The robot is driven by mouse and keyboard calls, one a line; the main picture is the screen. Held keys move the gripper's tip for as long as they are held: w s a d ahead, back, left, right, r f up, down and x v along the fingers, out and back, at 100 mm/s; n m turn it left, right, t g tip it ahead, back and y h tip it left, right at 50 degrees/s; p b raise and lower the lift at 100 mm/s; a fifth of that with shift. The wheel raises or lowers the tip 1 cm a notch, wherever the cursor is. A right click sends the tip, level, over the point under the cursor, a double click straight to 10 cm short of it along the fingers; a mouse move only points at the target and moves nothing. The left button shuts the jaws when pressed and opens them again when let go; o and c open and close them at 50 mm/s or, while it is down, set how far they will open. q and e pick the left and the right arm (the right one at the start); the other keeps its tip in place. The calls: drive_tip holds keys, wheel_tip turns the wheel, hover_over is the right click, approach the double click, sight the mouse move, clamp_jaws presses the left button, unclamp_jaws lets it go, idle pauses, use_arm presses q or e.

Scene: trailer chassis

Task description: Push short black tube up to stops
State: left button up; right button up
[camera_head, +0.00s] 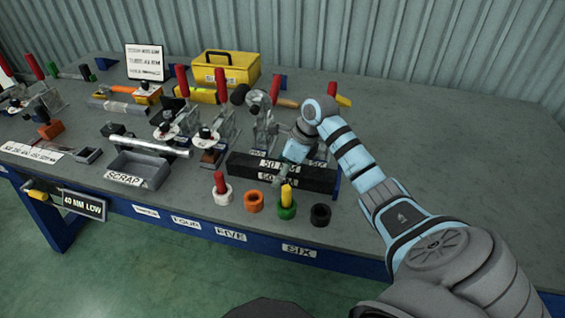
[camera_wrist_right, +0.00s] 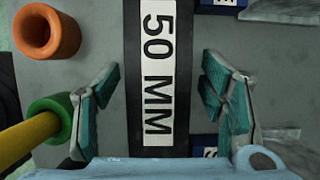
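A black square tube (camera_head: 240,168) with white "50 MM" labels lies near the front of the bench, below the upright clamps. In the right wrist view the tube (camera_wrist_right: 134,60) runs from top to bottom, its label facing the camera. My right gripper (camera_wrist_right: 160,85) is open, with one teal-padded finger on each side of the tube and visible gaps between. In the head view the right gripper (camera_head: 291,158) is over the tube's right half and hides part of it. I cannot clearly tell the stops apart. My left gripper is not in view.
Toggle clamps with red handles (camera_head: 274,90) stand behind the tube. In front are a white ring (camera_head: 222,197), an orange ring (camera_head: 254,202), a green ring (camera_head: 286,212) holding a yellow handle, and a black ring (camera_head: 320,216). A grey scrap tray (camera_head: 137,170) sits left. The bench's right side is clear.

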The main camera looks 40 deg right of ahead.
drive_tip(key=shift+a, duration=0.1)
drive_tip(key=shift+w+r, duration=0.1)
drive_tip(key=shift+r, duration=0.1)
wheel_tip(320, 180, up, 10)
drive_tip(key=shift+f, duration=0.15)
